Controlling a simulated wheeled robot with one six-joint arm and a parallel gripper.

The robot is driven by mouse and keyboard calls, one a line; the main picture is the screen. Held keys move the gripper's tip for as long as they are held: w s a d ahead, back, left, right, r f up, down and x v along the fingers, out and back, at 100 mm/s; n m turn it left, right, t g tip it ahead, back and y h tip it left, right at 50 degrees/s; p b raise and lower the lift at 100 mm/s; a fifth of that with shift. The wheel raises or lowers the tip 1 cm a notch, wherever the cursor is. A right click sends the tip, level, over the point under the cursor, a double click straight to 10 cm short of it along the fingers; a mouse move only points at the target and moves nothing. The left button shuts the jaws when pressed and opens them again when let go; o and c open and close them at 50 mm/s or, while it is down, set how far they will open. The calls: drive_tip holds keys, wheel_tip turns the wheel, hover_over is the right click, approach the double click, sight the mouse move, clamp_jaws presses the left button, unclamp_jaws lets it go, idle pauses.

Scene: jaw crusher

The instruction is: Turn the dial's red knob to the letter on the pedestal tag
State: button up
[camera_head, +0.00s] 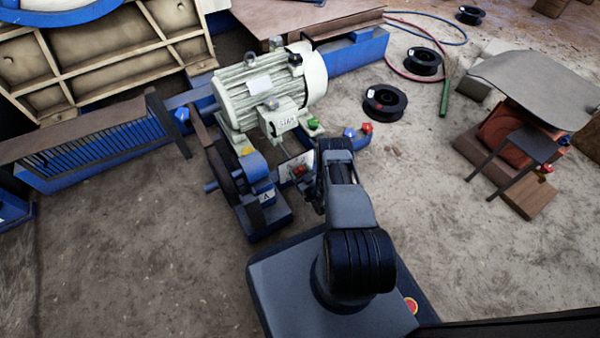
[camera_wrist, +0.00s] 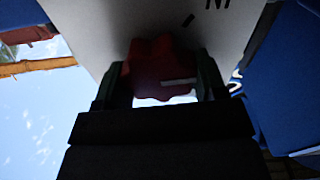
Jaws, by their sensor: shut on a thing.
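The dial's red knob (camera_wrist: 155,68) sits on a pale dial plate (camera_wrist: 105,25) in the wrist view. A white mark shows on the knob, pointing right in that view. Black tick marks and letters, one like an N, are partly visible on the plate; the rest is cut off or dark. My gripper (camera_wrist: 160,85) is shut on the knob, one finger on each side. In the head view the knob (camera_head: 299,170) shows at the dial plate (camera_head: 284,172), beside my gripper (camera_head: 312,183). The pedestal tag (camera_head: 267,196) reads "A" on the blue pedestal (camera_head: 262,220).
A pale green motor (camera_head: 262,90) stands behind the dial.

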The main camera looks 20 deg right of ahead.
drive_tip(key=m, duration=0.5)
drive_tip(key=shift+d+f+m, duration=0.1)
drive_tip(key=shift+d+m, duration=0.05)
drive_tip(key=shift+m, duration=0.15)
drive_tip(key=m, duration=0.5)
drive_tip(key=shift+d+f, duration=0.1)
drive_tip(key=shift+s+m, duration=0.1)
drive_tip(key=shift+m, duration=0.2)
drive_tip(key=o, duration=0.9)
